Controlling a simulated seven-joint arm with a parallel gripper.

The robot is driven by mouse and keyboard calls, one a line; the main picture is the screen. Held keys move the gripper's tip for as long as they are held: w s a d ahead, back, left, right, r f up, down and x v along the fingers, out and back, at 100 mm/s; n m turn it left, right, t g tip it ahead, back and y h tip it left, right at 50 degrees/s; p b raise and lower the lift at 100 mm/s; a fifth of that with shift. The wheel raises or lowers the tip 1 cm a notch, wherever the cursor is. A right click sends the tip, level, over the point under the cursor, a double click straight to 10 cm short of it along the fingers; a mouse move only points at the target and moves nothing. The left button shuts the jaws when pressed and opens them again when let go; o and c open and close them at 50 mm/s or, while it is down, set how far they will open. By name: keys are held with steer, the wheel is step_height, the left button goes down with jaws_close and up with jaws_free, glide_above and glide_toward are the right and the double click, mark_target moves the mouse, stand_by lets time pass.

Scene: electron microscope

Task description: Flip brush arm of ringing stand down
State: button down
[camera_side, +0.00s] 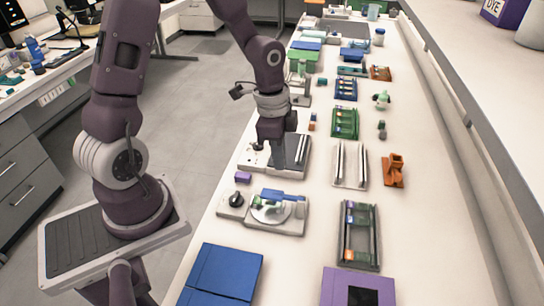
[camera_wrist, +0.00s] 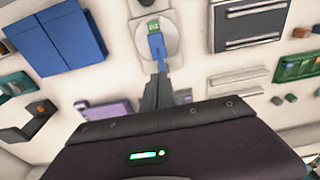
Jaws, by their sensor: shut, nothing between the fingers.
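The ringing stand (camera_side: 262,222) is a pale base with a round disc and a black knob at its left end. It sits on the bench in the lower middle of the side view. Its blue brush arm (camera_side: 283,195) shows at the far edge of the disc. In the wrist view the blue arm (camera_wrist: 157,48) lies over the pale disc (camera_wrist: 170,28), close to a small green piece (camera_wrist: 153,26). My gripper (camera_wrist: 163,76) is shut and empty, with its tips in line with the blue arm's lower end. Contact cannot be told. In the side view my gripper's tips are not clear.
A pale device with a dark plate (camera_side: 293,151) stands beyond the stand, beneath my wrist. A purple block (camera_side: 243,177) lies left of it. A blue box (camera_side: 222,271) is nearer the camera. A slide tray (camera_side: 359,235) and white rails (camera_side: 350,165) lie to the right.

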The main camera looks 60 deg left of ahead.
steer(key=s+a, duration=0.6)
steer(key=shift+s+a+r, duration=0.15)
steer(key=shift+s+a, duration=0.2)
steer(key=shift+r, duration=0.1)
